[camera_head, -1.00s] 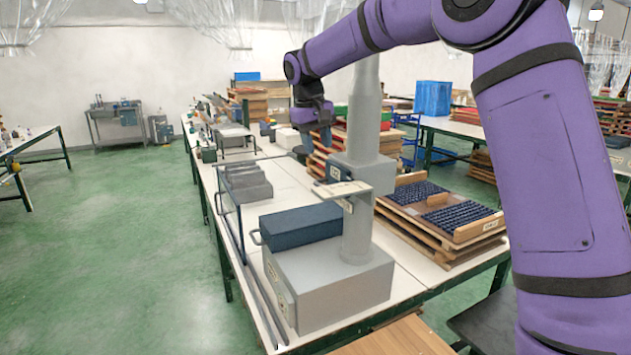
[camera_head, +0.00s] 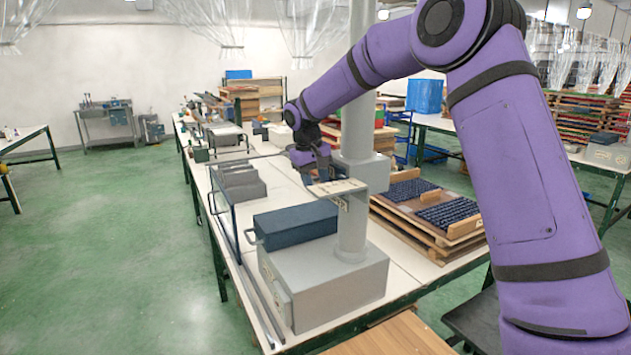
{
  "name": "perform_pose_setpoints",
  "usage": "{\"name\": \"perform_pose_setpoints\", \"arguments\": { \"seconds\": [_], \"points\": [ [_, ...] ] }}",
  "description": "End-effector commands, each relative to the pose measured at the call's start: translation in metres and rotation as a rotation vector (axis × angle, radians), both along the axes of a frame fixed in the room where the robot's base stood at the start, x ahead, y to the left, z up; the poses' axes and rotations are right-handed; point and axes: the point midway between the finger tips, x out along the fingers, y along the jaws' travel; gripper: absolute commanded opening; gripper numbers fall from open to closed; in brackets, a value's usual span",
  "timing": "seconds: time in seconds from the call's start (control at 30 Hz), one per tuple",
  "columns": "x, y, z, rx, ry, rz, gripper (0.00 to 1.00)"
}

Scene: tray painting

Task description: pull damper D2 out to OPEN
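A grey upright duct (camera_head: 352,226) rises from a grey box (camera_head: 325,288) on the long white table. A wider grey housing (camera_head: 365,172) sits partway up the duct. A pale flat plate (camera_head: 338,187) sticks out from the housing's near left side, with a small label (camera_head: 343,203) below its right end. This looks like the damper, but I cannot read "D2" or tell how far out it is. My gripper (camera_head: 307,179) points down at the plate's far left end, very close to it. I cannot tell whether it touches, and its fingers are too small to judge.
A tray of dark pieces (camera_head: 447,214) on stacked boards is right of the duct. The green floor to the left is clear.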

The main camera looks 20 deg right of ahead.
Motion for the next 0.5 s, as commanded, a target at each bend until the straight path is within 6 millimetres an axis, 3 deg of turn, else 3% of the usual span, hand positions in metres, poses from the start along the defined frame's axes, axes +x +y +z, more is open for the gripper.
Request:
{"name": "perform_pose_setpoints", "arguments": {
  "seconds": [0.33,0.5],
  "points": [
    [0.0002,-0.0006,-0.0037,0.0,-0.001,0.0,0.4],
    [0.0002,-0.0006,-0.0036,0.0,-0.001,0.0,0.03]
  ]
}}
